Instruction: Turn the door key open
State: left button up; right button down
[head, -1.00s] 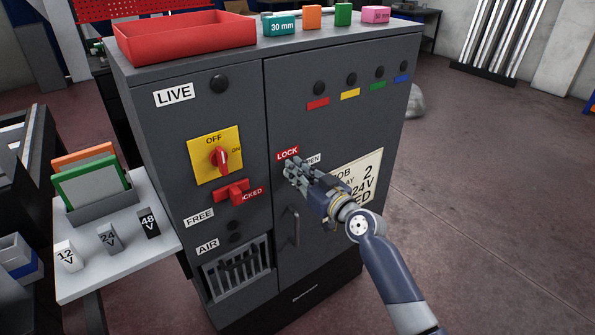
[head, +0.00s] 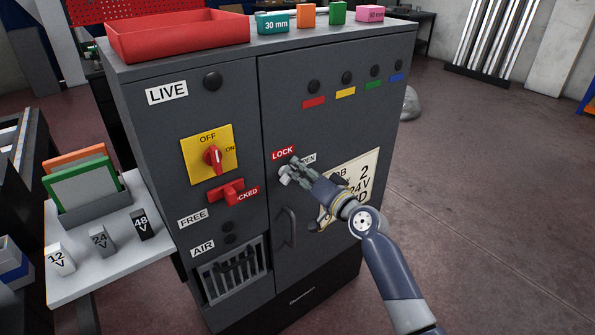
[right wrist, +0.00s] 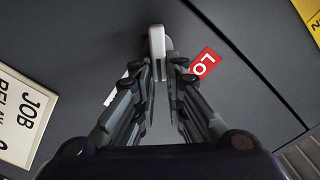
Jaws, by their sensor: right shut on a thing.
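The door key (right wrist: 158,45) shows in the right wrist view as a pale grey grip between my fingertips, standing out from the dark cabinet door. My right gripper (right wrist: 160,75) is shut on it. In the head view my right gripper (head: 288,176) is at the door just below the red LOCK label (head: 283,153), and its fingers hide most of the key. The OPEN label (head: 306,159) is partly covered, right of the fingers. The cabinet door (head: 335,130) looks closed. My left gripper is not in view.
A door handle (head: 289,228) is below the gripper. The JOB sign (head: 363,175) is partly behind my arm. Left of the door are a red OFF/ON switch (head: 212,157) and a red lever (head: 226,192). Open floor lies at the right.

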jog(key=shift+w+d+f+m+p, duration=0.1)
jog(key=shift+m, duration=1.2)
jog(key=shift+w+d+f+m+p, duration=0.1)
jog(key=shift+f+m+p, duration=0.05)
jog(key=shift+m, duration=1.15)
jog(key=shift+w+d+f+m+p, duration=0.1)
jog(key=shift+m, duration=1.5)
jog(key=c, duration=1.6)
grip_release()
jog(key=shift+c, duration=0.2)
jog(key=shift+a+f, duration=0.1)
jog(key=shift+f, duration=0.1)
jog(key=shift+f, duration=0.1)
jog(key=v, duration=1.2)
